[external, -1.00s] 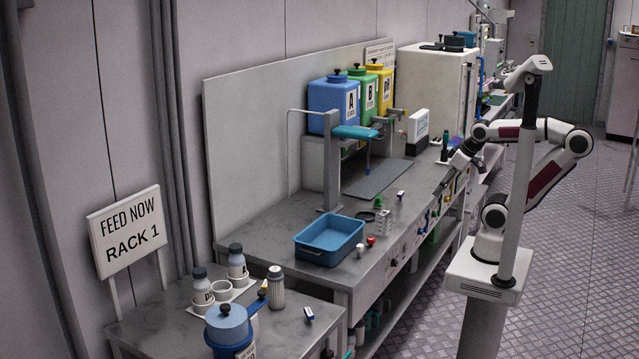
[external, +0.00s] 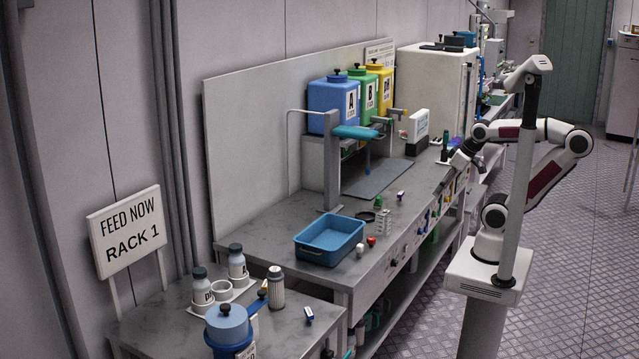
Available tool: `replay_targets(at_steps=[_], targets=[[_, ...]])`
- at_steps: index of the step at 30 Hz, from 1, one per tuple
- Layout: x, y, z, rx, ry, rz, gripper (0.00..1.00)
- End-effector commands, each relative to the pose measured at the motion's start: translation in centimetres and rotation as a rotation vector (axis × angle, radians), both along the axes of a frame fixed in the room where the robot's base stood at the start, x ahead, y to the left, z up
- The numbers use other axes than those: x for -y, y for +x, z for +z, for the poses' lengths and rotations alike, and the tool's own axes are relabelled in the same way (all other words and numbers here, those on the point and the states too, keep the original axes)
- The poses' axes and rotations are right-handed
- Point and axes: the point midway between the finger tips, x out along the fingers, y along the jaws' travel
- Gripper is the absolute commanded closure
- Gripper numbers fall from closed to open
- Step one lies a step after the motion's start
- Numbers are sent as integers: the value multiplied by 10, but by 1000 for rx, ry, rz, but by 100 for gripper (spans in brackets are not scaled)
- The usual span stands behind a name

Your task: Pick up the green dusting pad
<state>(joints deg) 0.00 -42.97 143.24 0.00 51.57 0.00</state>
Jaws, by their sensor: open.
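A small green item (external: 378,202) stands on the grey bench beside a dark round ring (external: 367,217); it may be the green dusting pad, but it is too small to tell. My gripper (external: 440,188) is over the bench's front edge, to the right of the green item and well apart from it. It is open and seems empty. Its fingertips are small and dark in this view.
A blue tray (external: 329,238) sits left of the green item. A white rack (external: 383,222), a red-topped item (external: 371,241) and a white-and-blue block (external: 400,196) are nearby. A blue-armed stand (external: 333,175) rises behind. The grey mat (external: 378,180) looks clear.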

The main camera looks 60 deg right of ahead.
Motion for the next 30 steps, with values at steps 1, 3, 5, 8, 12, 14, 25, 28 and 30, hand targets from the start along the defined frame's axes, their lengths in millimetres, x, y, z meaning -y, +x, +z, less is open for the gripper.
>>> replay_targets(at_steps=[1, 3, 5, 8, 12, 14, 25, 28, 30], targets=[[0, 0, 0, 0, 0, 0, 46], [0, 0, 0, 0, 0, 0, 46], [0, 0, 0, 0, 0, 0, 46], [1, 2, 0, 2, -2, -2, 46], [8, 11, 1, 13, -17, -16, 46], [13, 18, 1, 21, -31, -25, 46], [72, 89, 4, 117, -158, -96, 46], [90, 109, 4, 145, -195, -104, 46], [101, 123, 3, 164, -218, -108, 46]])
